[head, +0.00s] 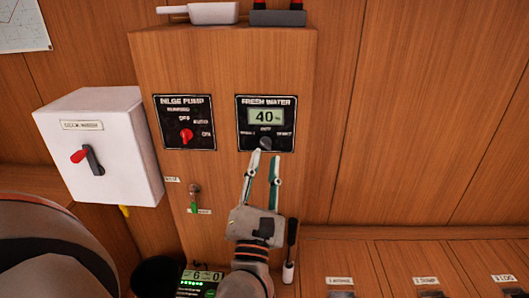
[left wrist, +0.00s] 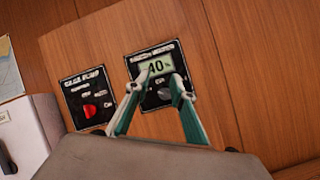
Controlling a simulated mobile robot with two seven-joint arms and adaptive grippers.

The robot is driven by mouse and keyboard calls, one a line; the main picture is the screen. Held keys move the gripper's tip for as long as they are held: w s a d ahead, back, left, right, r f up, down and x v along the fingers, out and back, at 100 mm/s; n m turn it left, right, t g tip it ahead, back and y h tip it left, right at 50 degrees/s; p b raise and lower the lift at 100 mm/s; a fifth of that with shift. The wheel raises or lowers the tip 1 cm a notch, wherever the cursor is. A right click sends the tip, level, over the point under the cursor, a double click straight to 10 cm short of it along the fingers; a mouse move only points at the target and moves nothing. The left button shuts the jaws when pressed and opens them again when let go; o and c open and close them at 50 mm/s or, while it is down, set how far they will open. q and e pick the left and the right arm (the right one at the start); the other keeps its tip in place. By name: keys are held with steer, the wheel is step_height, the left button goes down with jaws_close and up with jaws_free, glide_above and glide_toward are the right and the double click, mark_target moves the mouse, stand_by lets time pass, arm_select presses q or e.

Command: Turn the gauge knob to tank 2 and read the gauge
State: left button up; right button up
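The fresh water panel (head: 284,103) is black, on the wooden cabinet front. Its gauge display (head: 264,116) reads 40 %; it also shows in the left wrist view (left wrist: 156,68). The small grey gauge knob (head: 266,143) sits below it, among position labels too small to read surely; which way it points is unclear. My left gripper (head: 267,155) is open, its fingertips just below the knob in the head view. In the left wrist view the knob (left wrist: 164,94) shows between the two fingers; contact cannot be told. My right gripper is not in view.
The bilge pump panel (head: 172,122) with a red knob (head: 186,135) is left of the gauge panel. A white switch box (head: 115,146) with a red-tipped lever juts out farther left. Below are a small green-tipped valve (head: 194,203) and a lit green display (head: 203,276). The right wall is bare.

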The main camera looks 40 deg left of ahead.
mark_target(264, 145)
arm_select(q)
steer(key=w+a+n+g, duration=0.2)
steer(key=w+n, duration=0.1)
steer(key=n, duration=0.2)
steer(key=w+a+f+n+g, duration=0.1)
steer(key=w+a+n, duration=0.1)
steer(key=n, duration=0.4)
steer(key=w+a+f+n+g, duration=0.1)
steer(key=w+a+n+g, duration=0.1)
steer(key=w+n, duration=0.2)
steer(key=shift+a+f+n+g+h+b, duration=0.15)
steer(key=shift+a+n+g+h+b, duration=0.2)
steer(key=shift+n, duration=0.35)
jaws_close()
